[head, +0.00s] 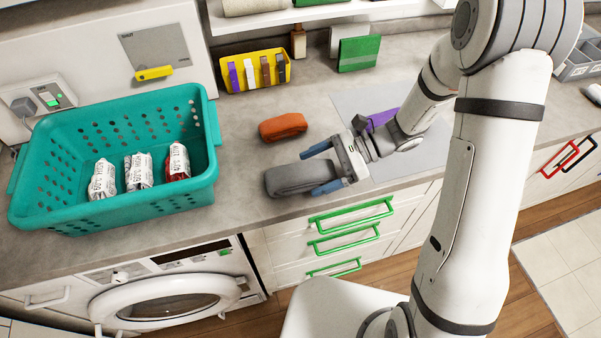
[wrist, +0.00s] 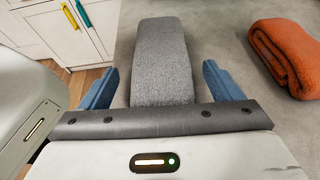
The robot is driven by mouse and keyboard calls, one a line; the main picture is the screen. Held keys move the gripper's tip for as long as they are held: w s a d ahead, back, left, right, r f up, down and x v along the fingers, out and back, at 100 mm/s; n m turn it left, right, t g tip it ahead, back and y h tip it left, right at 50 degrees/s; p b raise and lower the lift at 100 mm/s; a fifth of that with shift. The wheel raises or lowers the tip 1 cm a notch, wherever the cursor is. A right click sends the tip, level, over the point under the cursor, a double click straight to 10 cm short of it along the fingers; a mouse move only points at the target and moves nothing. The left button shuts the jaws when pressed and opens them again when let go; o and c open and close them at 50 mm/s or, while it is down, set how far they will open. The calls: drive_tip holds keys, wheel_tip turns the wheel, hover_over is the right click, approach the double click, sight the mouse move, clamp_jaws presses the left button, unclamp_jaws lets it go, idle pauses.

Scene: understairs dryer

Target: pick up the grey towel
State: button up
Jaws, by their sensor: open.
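The grey towel (head: 297,177) is a folded, rounded bundle lying on the worktop near its front edge, in front of the orange towel. In the wrist view the grey towel (wrist: 163,62) points straight away from my gripper. My gripper (head: 322,169) is open, with its blue fingers on either side of the towel's near end. In the wrist view a finger of my gripper (wrist: 165,85) shows on each side of the towel, with a visible gap on both sides. The towel's nearest end is hidden behind the gripper body.
An orange folded towel (head: 283,127) lies just behind the grey one; it also shows in the wrist view (wrist: 288,55). A teal basket (head: 120,206) with several labelled packets stands left. A yellow clip holder (head: 254,71) and green box (head: 358,53) stand at the back.

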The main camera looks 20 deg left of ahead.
drive_tip(key=shift+s+a+f, duration=0.15)
drive_tip(key=shift+a, duration=0.1)
drive_tip(key=shift+c, duration=0.4)
drive_tip(key=c, duration=1)
